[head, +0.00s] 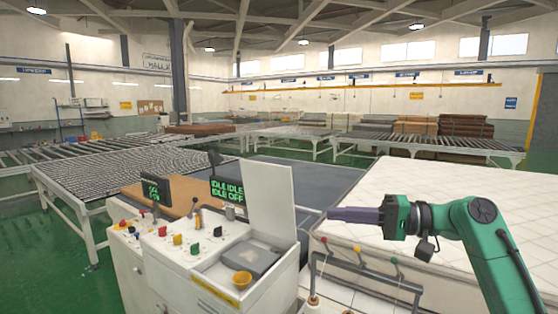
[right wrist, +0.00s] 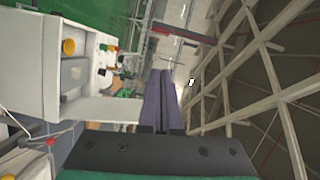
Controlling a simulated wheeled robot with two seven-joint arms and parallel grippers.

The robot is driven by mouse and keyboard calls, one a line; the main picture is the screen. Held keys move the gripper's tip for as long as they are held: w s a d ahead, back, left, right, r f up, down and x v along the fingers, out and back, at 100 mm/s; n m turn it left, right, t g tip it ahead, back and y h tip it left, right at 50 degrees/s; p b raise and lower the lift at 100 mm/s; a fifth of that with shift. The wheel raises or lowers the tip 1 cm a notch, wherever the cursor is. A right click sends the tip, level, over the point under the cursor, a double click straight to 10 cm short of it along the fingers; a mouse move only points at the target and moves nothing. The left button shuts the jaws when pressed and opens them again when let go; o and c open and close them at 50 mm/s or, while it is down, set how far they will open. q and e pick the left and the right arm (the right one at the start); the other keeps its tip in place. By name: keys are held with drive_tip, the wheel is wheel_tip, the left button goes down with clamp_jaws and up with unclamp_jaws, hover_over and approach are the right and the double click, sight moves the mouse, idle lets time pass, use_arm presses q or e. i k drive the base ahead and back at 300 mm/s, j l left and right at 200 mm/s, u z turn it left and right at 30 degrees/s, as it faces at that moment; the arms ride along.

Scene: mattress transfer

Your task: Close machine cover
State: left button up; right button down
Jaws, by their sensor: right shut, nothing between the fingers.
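The machine cover (head: 268,199) is a white flat panel standing upright, open, at the back right of the white control console (head: 207,264). Under it an open compartment shows a grey box (head: 250,257) and a yellow round knob (head: 242,279). My right gripper (head: 332,214) is shut and empty, to the right of the cover and apart from it, pointing left. In the right wrist view the two dark fingers (right wrist: 158,78) lie together, with the cover (right wrist: 103,108) to their left and the yellow knob (right wrist: 68,47) farther left. My left gripper is not in view.
A white mattress (head: 440,195) lies behind my right arm. A grey metal rail (head: 368,284) with coloured-tipped levers stands below my right gripper. Small screens (head: 227,190) and coloured knobs stand on the console left of the cover. Roller conveyors (head: 120,175) stretch behind.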

sight(269, 190)
drive_tip(key=i, duration=1.3)
